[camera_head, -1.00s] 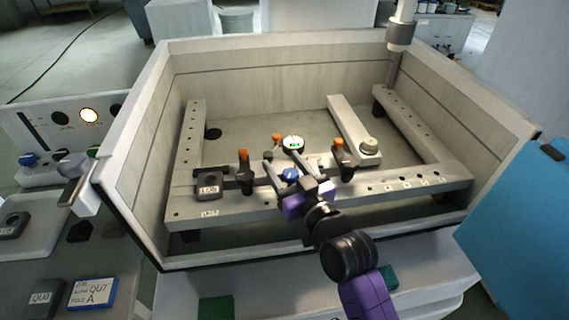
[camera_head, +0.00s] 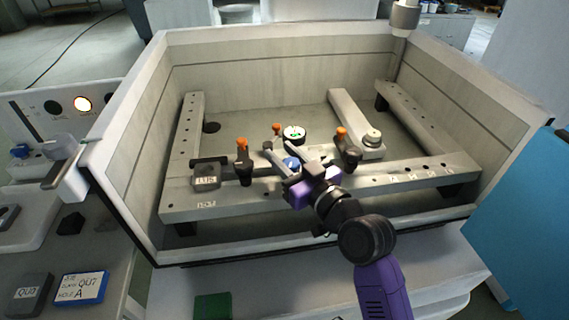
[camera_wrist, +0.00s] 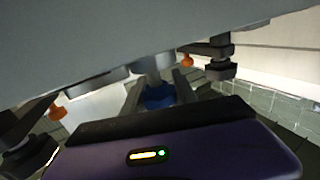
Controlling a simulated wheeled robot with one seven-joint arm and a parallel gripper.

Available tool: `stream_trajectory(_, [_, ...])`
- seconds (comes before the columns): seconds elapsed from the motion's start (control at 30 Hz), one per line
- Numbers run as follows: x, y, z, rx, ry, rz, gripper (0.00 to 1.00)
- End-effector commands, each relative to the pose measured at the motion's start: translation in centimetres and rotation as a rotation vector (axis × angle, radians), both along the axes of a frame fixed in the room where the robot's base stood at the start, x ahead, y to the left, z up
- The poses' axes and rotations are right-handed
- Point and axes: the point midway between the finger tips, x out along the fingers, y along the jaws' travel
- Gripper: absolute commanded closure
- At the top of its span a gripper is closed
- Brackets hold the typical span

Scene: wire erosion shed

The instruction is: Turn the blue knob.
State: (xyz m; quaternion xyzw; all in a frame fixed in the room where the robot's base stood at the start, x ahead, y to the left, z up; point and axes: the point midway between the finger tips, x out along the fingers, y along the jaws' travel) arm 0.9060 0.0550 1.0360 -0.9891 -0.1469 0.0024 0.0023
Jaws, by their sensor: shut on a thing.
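The blue knob (camera_head: 291,163) sits on the front rail in the tank, between the two fingers of my gripper (camera_head: 285,151). In the wrist view the knob (camera_wrist: 158,97) shows as a blue round body with a finger close on either side, and my gripper (camera_wrist: 158,94) is shut on it. The fingers hide part of its sides. A grey cylindrical part stands just behind it in the wrist view. Its exact turn angle cannot be read.
Orange-tipped clamps (camera_head: 243,160) and (camera_head: 346,150) stand on either side of my gripper. A round dial with green marks (camera_head: 294,134) lies just behind. Tank walls (camera_head: 115,150) surround the rails. A blue panel (camera_head: 520,235) stands right.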

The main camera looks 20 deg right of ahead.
Motion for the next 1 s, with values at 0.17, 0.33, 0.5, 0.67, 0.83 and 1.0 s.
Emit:
stream_trajectory(0.17, [0.03,-0.09,-0.70,0.001,-0.004,0.078,1.00])
stream_trajectory(0.33, [-0.08,0.18,-0.51,-0.001,-0.005,0.164,1.00])
stream_trajectory(0.5, [-0.27,0.42,-0.24,-0.004,-0.005,0.220,1.00])
stream_trajectory(0.67, [-0.36,0.51,-0.07,-0.004,-0.005,0.231,1.00])
stream_trajectory(0.83, [-0.37,0.50,-0.06,-0.004,-0.004,0.230,1.00])
stream_trajectory(1.0, [-0.37,0.54,-0.02,-0.004,-0.005,0.230,0.44])
